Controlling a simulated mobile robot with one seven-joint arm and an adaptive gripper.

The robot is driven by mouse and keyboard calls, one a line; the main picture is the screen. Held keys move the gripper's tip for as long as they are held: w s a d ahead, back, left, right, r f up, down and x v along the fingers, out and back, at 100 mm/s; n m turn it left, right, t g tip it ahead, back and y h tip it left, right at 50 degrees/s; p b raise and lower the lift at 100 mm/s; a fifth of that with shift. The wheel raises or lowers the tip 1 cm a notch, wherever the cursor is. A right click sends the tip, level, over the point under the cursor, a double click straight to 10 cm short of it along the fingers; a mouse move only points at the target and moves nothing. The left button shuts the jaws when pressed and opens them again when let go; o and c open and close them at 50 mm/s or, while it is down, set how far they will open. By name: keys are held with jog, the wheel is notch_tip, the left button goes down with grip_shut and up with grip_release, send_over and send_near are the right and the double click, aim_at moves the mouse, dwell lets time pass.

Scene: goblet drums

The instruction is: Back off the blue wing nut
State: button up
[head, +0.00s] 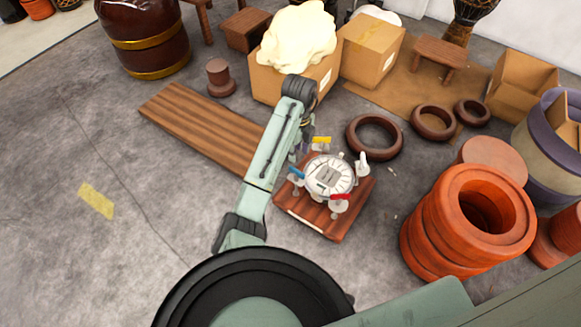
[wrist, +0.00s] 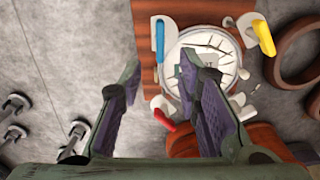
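The blue wing nut (head: 297,173) stands at the left side of a round white drum head (head: 318,182) on a reddish wooden board (head: 312,222). In the wrist view the blue wing nut (wrist: 160,42) appears as an upright blue bar at the drum's edge, just beyond the gap between my fingertips. My gripper (wrist: 159,66) is open, with nothing between its fingers. The right finger overlaps part of the drum in that view. In the head view my arm largely hides the gripper, which is just up and left of the drum.
Yellow (head: 321,140), red (head: 340,197) and white (head: 363,160) wing nuts ring the drum. Dark rings (head: 375,137) lie to the right, and orange rings (head: 470,220) are stacked farther right. A wooden plank (head: 200,125) lies left.

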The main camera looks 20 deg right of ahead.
aim_at(297, 170)
notch_tip(297, 170, down, 10)
jog(key=b, duration=0.4)
jog(key=shift+r, duration=0.1)
jog(key=shift+c, duration=0.3)
grip_shut()
